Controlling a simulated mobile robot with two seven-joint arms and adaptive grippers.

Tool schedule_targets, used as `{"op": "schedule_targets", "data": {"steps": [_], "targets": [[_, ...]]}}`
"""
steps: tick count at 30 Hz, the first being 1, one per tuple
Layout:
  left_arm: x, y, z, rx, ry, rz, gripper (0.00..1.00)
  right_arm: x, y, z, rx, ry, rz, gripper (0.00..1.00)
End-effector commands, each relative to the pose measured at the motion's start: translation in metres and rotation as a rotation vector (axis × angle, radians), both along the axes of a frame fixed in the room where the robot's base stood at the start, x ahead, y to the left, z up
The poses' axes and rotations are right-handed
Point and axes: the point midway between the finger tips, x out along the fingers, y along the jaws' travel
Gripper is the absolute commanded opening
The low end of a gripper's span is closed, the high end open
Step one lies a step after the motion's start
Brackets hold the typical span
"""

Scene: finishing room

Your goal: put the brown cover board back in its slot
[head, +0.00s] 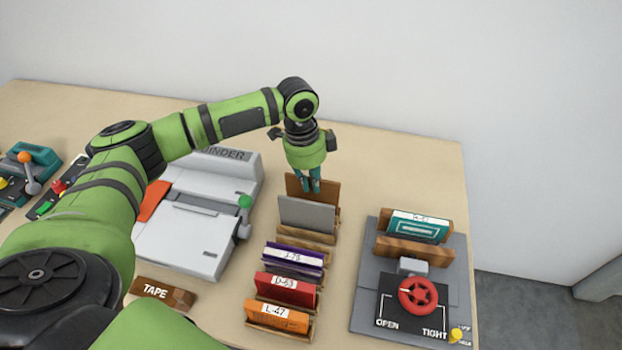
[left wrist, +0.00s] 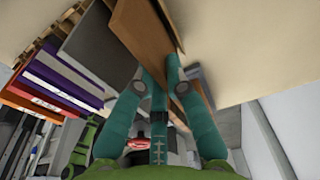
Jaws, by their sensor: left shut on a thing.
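The brown cover board (head: 330,195) stands upright at the back of the wooden rack, just behind a grey board (head: 306,213). My left gripper (head: 310,184) comes down from above and is shut on the brown board near its top edge. My right gripper is not in view.
In front of the grey board stand purple (head: 294,256), red (head: 287,289) and orange (head: 278,315) labelled books in racks. A grey binder machine (head: 190,235) is on the left. A press with a red handwheel (head: 418,294) and a teal book (head: 418,226) is on the right.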

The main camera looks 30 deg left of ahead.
Motion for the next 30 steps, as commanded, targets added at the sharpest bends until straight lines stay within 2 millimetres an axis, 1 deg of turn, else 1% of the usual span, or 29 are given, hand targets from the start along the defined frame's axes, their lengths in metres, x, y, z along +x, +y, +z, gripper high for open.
{"op": "schedule_targets", "data": {"steps": [22, 23, 30], "targets": [[0.000, 0.000, -0.013, 0.000, 0.000, 0.000, 0.00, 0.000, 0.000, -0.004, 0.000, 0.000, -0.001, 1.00], [0.000, 0.000, -0.012, 0.000, 0.000, 0.000, 0.23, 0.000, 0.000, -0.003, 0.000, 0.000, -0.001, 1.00], [0.000, 0.000, -0.012, 0.000, 0.000, 0.000, 0.23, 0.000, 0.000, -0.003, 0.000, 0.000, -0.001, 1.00]]}}
